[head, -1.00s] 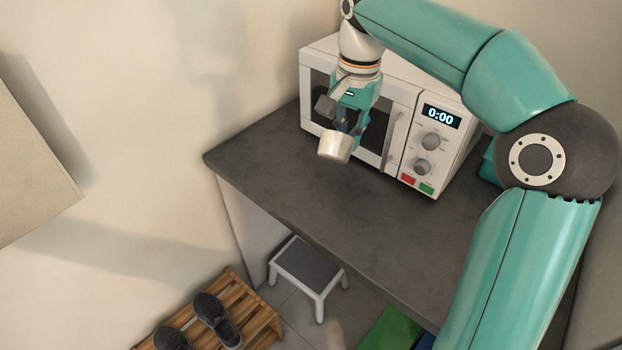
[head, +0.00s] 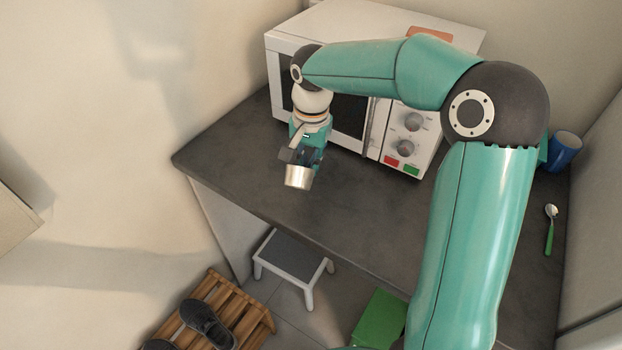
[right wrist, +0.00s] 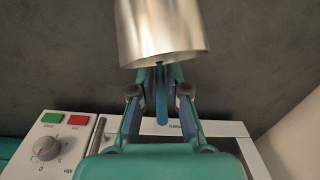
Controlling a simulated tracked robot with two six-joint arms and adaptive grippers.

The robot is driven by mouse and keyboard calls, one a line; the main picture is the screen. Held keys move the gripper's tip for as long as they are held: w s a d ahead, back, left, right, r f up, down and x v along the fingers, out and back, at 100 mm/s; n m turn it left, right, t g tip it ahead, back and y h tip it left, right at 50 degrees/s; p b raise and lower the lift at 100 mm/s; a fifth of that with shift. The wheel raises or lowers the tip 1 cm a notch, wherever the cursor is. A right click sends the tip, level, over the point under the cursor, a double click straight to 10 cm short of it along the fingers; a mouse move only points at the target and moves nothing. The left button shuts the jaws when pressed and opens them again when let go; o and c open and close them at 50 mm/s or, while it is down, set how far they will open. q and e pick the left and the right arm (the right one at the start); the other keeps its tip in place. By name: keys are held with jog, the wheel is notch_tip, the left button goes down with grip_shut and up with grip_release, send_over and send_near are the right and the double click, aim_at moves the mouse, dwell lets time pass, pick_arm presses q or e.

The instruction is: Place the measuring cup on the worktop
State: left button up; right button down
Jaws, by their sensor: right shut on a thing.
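The measuring cup (head: 298,177) is a small silver metal cup. My right gripper (head: 301,157) is shut on it, in front of the microwave at the worktop's left part. In the right wrist view the cup (right wrist: 162,30) sits beyond the fingertips, and the gripper (right wrist: 161,78) grips a blue part below its rim, likely the handle. The dark grey worktop (head: 400,220) lies beneath the cup; whether they touch cannot be told. My left gripper is not in view.
A white microwave (head: 430,150) stands at the back of the worktop. A blue mug (head: 563,150) and a green-handled spoon (head: 550,230) are at the right. The worktop's front middle is clear. A step stool (head: 292,258) and shoe rack (head: 252,318) stand on the floor.

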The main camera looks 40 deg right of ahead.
jog(key=shift+f, duration=2.95)
jog(key=shift+f, duration=0.2)
jog(key=c, duration=1.2)
grip_release()
jog(key=shift+r, duration=0.1)
jog(key=shift+o, duration=0.2)
jog(key=shift+r, duration=0.1)
